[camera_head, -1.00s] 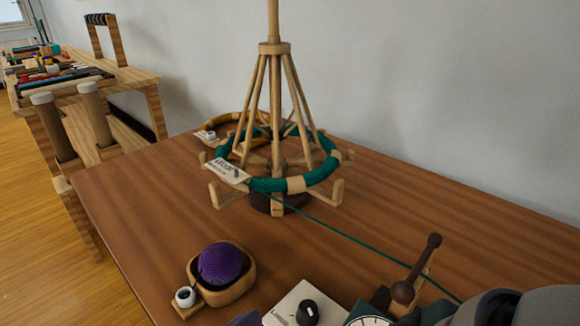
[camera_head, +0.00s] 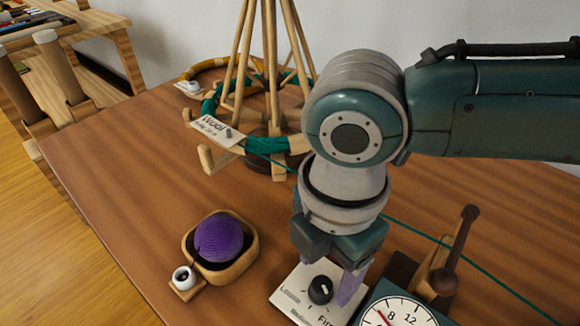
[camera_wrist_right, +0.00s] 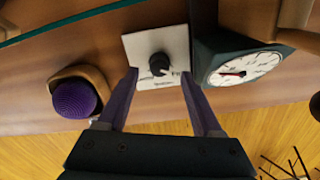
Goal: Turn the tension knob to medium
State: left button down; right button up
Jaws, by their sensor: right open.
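The tension knob (camera_head: 320,290) is a small black dial with a white mark on a white plate (camera_head: 289,295). The plate has printed labels; "Loose" and "Firm" partly show, and the rest is too small or covered. My right gripper (camera_head: 343,284) points down at the plate, one purple finger showing beside the knob. In the right wrist view the right gripper (camera_wrist_right: 159,74) is open, and the knob (camera_wrist_right: 160,65) appears between and just beyond its two fingertips. I cannot tell whether the fingers are level with the knob or above it. My left gripper is out of view.
A white-faced dial gauge (camera_head: 398,314) stands right beside the plate, with a dark-handled crank (camera_head: 457,250) behind it. A purple yarn ball (camera_head: 219,238) sits in a wooden bowl (camera_head: 247,262) at left. A green strand runs from the wooden yarn swift (camera_head: 277,90) across the table.

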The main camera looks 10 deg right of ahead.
aim_at(322, 284)
jog(key=shift+f+b, duration=0.3)
jog(key=shift+f, duration=1.2)
grip_shut()
